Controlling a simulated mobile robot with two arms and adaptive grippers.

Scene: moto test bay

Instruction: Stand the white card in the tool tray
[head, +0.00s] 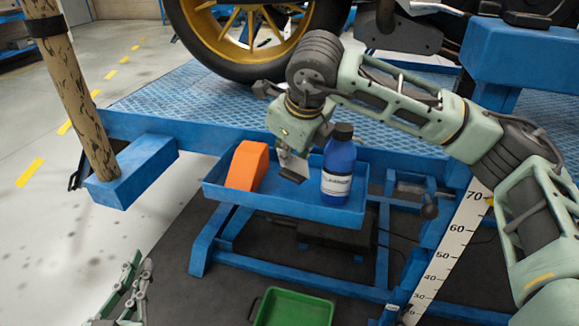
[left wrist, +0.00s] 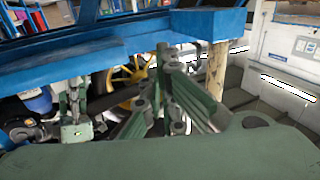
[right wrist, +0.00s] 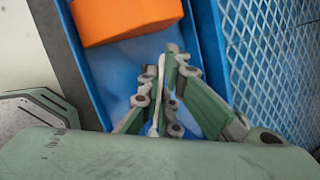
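The white card (right wrist: 158,95) shows as a thin pale strip, edge-on, between the fingers of my right gripper (right wrist: 168,75) in the right wrist view. In the head view the right gripper (head: 292,152) points down into the blue tool tray (head: 290,205), and part of the card (head: 296,164) shows below it, roughly upright. The gripper is shut on the card. I cannot tell whether the card touches the tray floor.
In the tray, an orange block (head: 247,166) stands left of the card and a blue bottle (head: 338,168) close on its right. A green bin (head: 294,308) sits below. The blue lift platform (head: 190,100) with a wheel (head: 250,35) is behind the tray.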

